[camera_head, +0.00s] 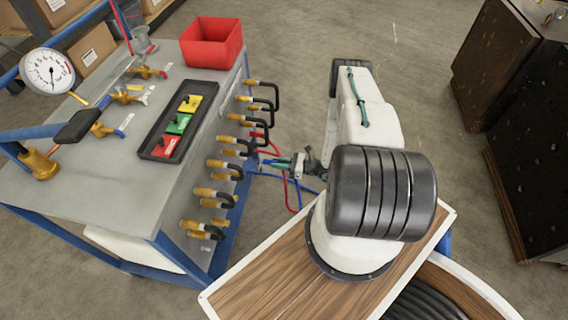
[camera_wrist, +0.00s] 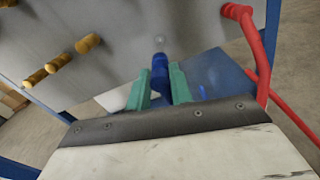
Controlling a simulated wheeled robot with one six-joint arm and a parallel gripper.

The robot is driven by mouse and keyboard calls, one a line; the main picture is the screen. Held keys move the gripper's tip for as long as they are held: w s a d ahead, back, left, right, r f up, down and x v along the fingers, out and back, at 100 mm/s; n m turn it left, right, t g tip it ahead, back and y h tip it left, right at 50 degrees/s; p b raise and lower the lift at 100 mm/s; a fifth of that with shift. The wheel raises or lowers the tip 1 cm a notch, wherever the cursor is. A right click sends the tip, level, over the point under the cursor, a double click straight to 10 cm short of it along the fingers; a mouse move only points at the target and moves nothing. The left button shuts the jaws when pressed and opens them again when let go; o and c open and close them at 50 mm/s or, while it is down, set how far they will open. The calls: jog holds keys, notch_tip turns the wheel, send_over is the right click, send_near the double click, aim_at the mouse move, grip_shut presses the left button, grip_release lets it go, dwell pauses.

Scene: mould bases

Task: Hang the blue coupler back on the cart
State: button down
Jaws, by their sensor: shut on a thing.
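In the wrist view the blue coupler (camera_wrist: 160,70) sits between the two green fingers of my gripper (camera_wrist: 161,88), which is shut on it. The coupler points toward the grey side panel of the cart, which fills the back of that view. In the head view my gripper (camera_head: 279,163) is beside the right side of the cart (camera_head: 203,110), at about the middle of its row of brass fittings. The coupler is too small there to make out clearly. A blue hose (camera_head: 300,187) hangs below my gripper. I cannot tell whether the coupler touches the panel.
Brass fittings with black hoses (camera_head: 225,166) line the cart's side. A red coupler (camera_wrist: 236,11) with a red hose (camera_wrist: 264,70) is on the panel right of my gripper. On top are a red bin (camera_head: 211,45), a black tray (camera_head: 153,139) and a gauge (camera_head: 47,71). Dark cabinets (camera_head: 520,130) stand right.

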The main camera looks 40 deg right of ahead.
aim_at(269, 161)
jog(key=shift+x, duration=3)
jog(key=shift+r, duration=0.1)
jog(key=shift+w+a, duration=0.2)
jog(key=shift+w, duration=0.1)
jog(key=shift+w+a, duration=0.25)
jog(key=shift+x, duration=1.05)
jog(key=c, duration=0.8)
grip_release()
jog(key=shift+o, duration=0.2)
jog(key=shift+d, duration=0.1)
